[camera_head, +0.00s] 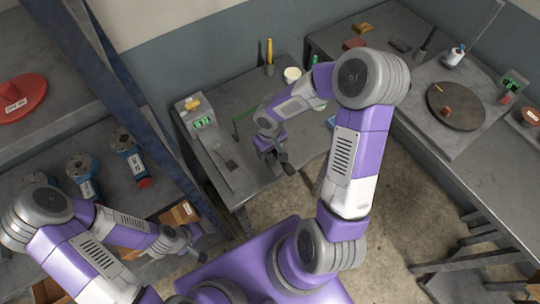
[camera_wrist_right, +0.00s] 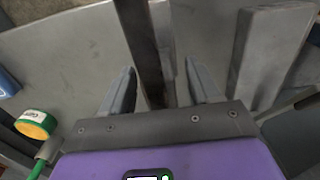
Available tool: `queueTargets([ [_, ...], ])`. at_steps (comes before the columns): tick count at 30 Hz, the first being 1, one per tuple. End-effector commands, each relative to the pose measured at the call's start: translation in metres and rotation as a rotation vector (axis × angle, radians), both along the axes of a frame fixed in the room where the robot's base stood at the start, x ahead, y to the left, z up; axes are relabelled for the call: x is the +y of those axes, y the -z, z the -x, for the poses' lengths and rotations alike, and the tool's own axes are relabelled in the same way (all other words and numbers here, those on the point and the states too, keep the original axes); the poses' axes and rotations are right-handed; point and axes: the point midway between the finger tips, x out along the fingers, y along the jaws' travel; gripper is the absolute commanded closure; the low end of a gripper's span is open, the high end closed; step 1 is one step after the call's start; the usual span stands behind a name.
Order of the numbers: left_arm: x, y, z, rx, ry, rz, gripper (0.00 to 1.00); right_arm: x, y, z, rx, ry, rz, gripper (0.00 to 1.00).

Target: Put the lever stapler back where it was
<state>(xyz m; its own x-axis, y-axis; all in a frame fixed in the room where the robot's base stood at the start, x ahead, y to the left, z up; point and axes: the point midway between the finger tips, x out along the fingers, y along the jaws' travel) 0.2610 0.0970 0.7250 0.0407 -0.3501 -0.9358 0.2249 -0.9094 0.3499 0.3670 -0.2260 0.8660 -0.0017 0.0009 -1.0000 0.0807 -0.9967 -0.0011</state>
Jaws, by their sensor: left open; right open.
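I cannot single out the lever stapler with certainty. My right gripper (camera_head: 278,163) is open over the near edge of the grey table (camera_head: 225,98). In the right wrist view, the open fingers of this gripper (camera_wrist_right: 160,90) stand either side of a long dark grey bar (camera_wrist_right: 150,45). I cannot tell whether the bar is part of the stapler or whether the fingers touch it. A lighter grey block (camera_wrist_right: 268,55) lies to the right of the fingers. My left gripper (camera_head: 195,245) is open beside the shelf at lower left, apart from the table.
A grey device with a green display (camera_head: 203,123) stands at the table's left. A white cup (camera_head: 292,74) is at the back. The shelf holds a red disc (camera_head: 22,95) and a cardboard box (camera_head: 180,214). A dark turntable (camera_head: 456,108) sits on the right bench. Floor shows between benches.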

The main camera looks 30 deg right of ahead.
Motion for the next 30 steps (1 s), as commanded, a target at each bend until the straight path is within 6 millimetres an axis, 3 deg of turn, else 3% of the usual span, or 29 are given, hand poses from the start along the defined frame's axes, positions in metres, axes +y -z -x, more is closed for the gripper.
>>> queueTargets([
  [8,0.0000,0.0007,-0.0001,0.000,0.000,0.000,0.34,-0.0002,0.0036,-0.0001,-0.001,-0.001,0.000,0.38],
  [20,0.0000,0.0006,-0.0002,0.000,0.000,0.000,0.34,-0.0002,0.0033,-0.0004,-0.002,0.000,0.000,0.98],
  [30,0.0000,0.0001,-0.0001,0.000,0.000,0.000,0.34,-0.0001,0.0013,-0.0011,-0.004,0.000,0.001,1.00],
])
